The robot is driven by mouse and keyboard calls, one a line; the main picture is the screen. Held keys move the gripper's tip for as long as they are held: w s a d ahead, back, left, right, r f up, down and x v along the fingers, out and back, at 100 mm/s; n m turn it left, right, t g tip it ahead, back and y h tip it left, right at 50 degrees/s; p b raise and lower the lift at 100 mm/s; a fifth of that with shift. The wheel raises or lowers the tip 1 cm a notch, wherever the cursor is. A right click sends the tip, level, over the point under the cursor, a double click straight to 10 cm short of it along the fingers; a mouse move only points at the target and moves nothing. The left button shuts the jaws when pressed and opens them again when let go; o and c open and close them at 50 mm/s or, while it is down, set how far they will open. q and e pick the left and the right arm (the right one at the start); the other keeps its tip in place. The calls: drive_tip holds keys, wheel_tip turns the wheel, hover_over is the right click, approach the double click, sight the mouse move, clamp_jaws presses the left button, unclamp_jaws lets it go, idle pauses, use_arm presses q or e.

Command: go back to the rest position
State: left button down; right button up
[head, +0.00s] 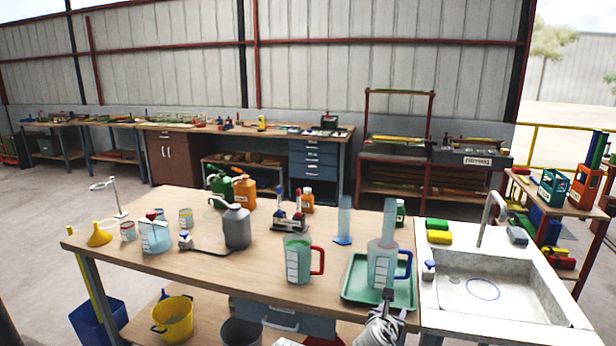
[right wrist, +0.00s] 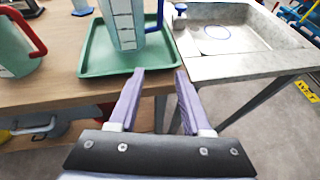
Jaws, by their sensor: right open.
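My right gripper (head: 388,296) is at the front edge of the wooden table, just in front of the green tray (head: 350,291). In the right wrist view its two fingers (right wrist: 160,78) are apart with nothing between them. My left gripper is not in view.
A jug with a red handle (head: 298,260) stands left of the tray. A sink (head: 500,310) adjoins the table on the right. A grey can (head: 237,229) and several bottles stand further back. Below are a yellow bucket (head: 173,319) and a drawer unit. Open floor lies right of the sink legs.

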drive_tip(key=s+a+f+m+g+y+p, duration=0.2)
drive_tip(key=s+a+f+m+g, duration=0.2)
drive_tip(key=m, duration=0.9)
drive_tip(key=s+a+f+m+g+y+p, duration=0.2)
drive_tip(key=s+a+f+m+g, duration=0.3)
drive_tip(key=s, duration=1.1)
drive_tip(key=shift+s+a+m+g+y, duration=0.45)
drive_tip(key=shift+a+m+g, duration=1.05)
drive_tip(key=shift+a+m, duration=2.2)
drive_tip(key=shift+w+d+m, duration=0.1)
drive_tip(key=shift+d+m, duration=0.2)
drive_tip(key=shift+d, duration=0.05)
